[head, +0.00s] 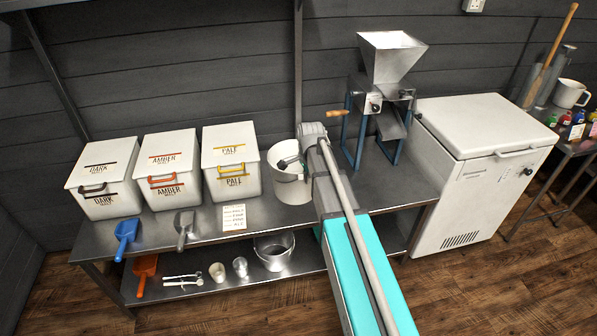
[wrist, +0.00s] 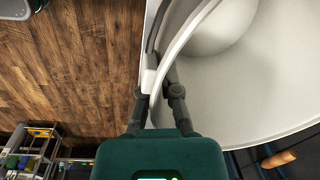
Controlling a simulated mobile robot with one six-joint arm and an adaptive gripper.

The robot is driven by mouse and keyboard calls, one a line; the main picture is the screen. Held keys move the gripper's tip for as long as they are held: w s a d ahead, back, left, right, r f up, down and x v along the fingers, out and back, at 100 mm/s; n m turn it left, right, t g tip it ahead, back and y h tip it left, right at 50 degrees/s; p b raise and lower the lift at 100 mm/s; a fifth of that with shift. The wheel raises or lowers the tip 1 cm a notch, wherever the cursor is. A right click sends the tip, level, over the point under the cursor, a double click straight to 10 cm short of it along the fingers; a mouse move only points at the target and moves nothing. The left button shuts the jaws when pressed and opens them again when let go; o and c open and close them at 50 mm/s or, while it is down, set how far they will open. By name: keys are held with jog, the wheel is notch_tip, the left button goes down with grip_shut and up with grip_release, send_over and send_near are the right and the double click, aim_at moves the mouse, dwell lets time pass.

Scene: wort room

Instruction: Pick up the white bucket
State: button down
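The white bucket (head: 292,187) stands upright on the steel bench, right of the PALE bin and left of the mill. My gripper (head: 288,162) reaches it from the right, at its rim, and my arm covers part of its right side. In the wrist view the bucket (wrist: 240,95) fills the right side. There the dark fingers of my gripper (wrist: 160,75) are close together with the bucket's rim and wall between them, one finger inside and one outside. The bucket appears to rest on the bench.
Bins marked DARK (head: 104,180), AMBER (head: 166,172) and PALE (head: 231,163) stand left of the bucket. A grain mill (head: 390,65) with a wooden crank handle stands close on the right. A metal pail (head: 273,252) is on the lower shelf. A white chest (head: 480,170) stands right.

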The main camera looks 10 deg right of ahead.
jog(key=s+d+r+p, duration=0.1)
jog(key=s+r+p, duration=0.1)
jog(key=s, duration=0.4)
jog(key=shift+s+r, duration=0.2)
jog(key=shift+r, duration=0.2)
dwell(0.3)
jog(key=shift+a, duration=0.1)
